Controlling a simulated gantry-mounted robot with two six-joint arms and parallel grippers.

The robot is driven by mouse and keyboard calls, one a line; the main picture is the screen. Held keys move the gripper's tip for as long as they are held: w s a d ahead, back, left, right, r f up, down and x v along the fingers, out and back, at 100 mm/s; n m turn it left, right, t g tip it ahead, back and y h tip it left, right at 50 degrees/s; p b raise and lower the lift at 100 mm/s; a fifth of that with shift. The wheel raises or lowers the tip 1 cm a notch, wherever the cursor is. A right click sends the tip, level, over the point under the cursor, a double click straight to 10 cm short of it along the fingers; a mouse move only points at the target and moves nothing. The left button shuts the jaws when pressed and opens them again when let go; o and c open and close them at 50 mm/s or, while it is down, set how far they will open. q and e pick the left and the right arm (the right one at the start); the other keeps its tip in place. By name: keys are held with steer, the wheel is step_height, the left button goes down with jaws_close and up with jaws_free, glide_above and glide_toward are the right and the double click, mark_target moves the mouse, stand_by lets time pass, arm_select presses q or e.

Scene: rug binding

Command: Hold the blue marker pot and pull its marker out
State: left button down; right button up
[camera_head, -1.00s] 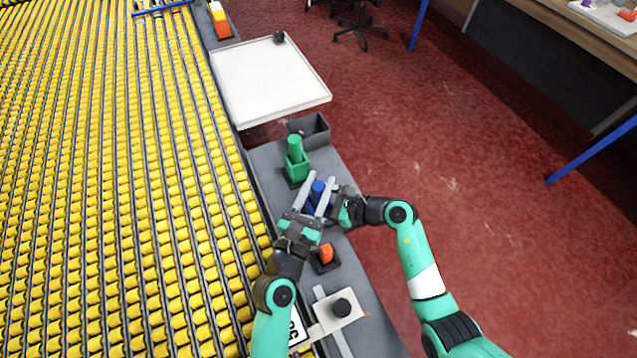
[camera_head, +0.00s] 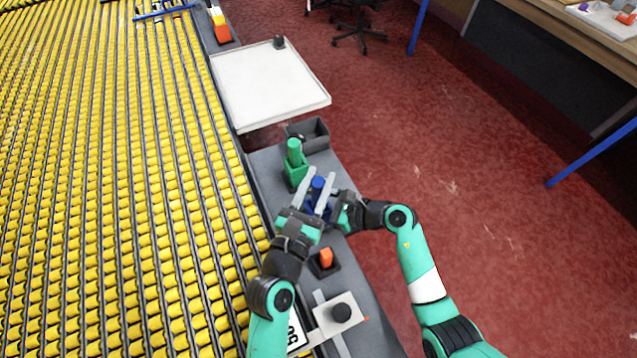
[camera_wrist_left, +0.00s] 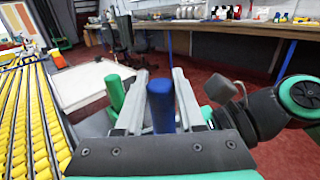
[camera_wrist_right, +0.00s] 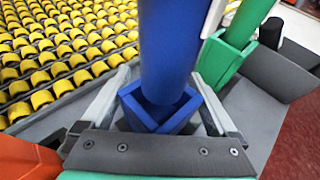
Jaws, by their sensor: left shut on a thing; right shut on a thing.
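The blue marker (camera_head: 318,184) stands with its lower end inside the square blue pot (camera_wrist_right: 140,113), as the right wrist view shows. My left gripper (camera_head: 322,178) is shut on the marker's upper part, one finger on each side; the marker also shows in the left wrist view (camera_wrist_left: 161,108). My right gripper (camera_wrist_right: 165,95) is shut on the pot, with its fingers along opposite walls. In the head view the pot is largely hidden by the left fingers and right gripper.
A green pot with a green marker (camera_head: 294,150) stands just beyond, beside a dark grey bin (camera_head: 316,136). An orange piece in a dark holder (camera_head: 326,258) is nearer. A white tray (camera_head: 265,85) lies farther back. Yellow rollers (camera_head: 130,200) fill the left side.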

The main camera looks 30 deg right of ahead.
mark_target(330, 210)
arm_select(q)
steer(key=shift+r, duration=2.65)
arm_select(e)
steer(key=o, duration=1.2)
steer(key=shift+o, duration=0.2)
steer(key=v, duration=1.2)
